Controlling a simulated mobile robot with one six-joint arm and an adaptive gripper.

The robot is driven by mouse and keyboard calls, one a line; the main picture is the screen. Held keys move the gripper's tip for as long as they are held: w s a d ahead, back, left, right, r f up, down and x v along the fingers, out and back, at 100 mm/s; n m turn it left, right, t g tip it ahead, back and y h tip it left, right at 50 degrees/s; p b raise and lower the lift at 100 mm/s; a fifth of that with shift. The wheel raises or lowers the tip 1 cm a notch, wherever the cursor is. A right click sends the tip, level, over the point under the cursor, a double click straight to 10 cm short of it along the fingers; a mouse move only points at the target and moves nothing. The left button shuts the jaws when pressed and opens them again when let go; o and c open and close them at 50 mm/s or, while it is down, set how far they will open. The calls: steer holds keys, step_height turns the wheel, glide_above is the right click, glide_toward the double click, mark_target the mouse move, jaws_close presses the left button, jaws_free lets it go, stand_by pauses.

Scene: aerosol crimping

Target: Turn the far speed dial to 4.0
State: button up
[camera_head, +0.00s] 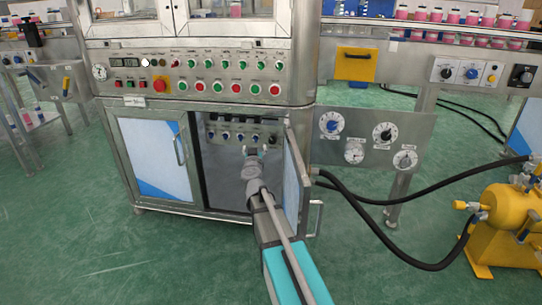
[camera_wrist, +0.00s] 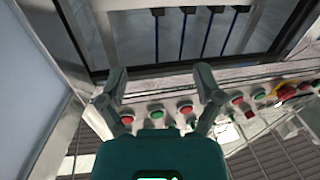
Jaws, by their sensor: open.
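Several dials could be the far speed dial, and I cannot read which one is named so. A blue-knobbed dial (camera_head: 472,73) and a black dial (camera_head: 522,75) sit on the right conveyor's control panel. A lower steel plate bears a round white dial with a blue knob (camera_head: 330,123) and a dial with a black knob (camera_head: 385,132). Their scale readings are too small to read. My gripper (camera_head: 252,152) is in front of the machine's lower cabinet, left of these dials and apart from them. In the wrist view my gripper (camera_wrist: 161,78) is open with nothing between its fingers.
An open cabinet door (camera_head: 293,185) stands just right of my arm. The machine's button panel (camera_head: 130,85) is above. Two gauges (camera_head: 354,152) (camera_head: 405,160) are low on the plate. A yellow tank (camera_head: 505,225) and black hose (camera_head: 385,238) lie right; green floor (camera_head: 80,240) is clear left.

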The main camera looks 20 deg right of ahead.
mark_target(272, 142)
steer(key=d+f+m+g+h+b, duration=0.2)
steer(key=d+f+b, duration=0.1)
steer(key=d+f, duration=0.1)
steer(key=shift+s+f+h+b, duration=0.3)
steer(key=shift+f+h, duration=0.1)
steer(key=shift+f, duration=0.45)
steer(key=shift+w, duration=0.1)
steer(key=x, duration=1.3)
steer(key=shift+w+d, duration=0.25)
steer(key=shift+d, duration=0.05)
steer(key=c, duration=1.1)
steer(key=shift+a, duration=0.2)
steer(key=shift+c, duration=0.3)
steer(key=shift+d, duration=0.1)
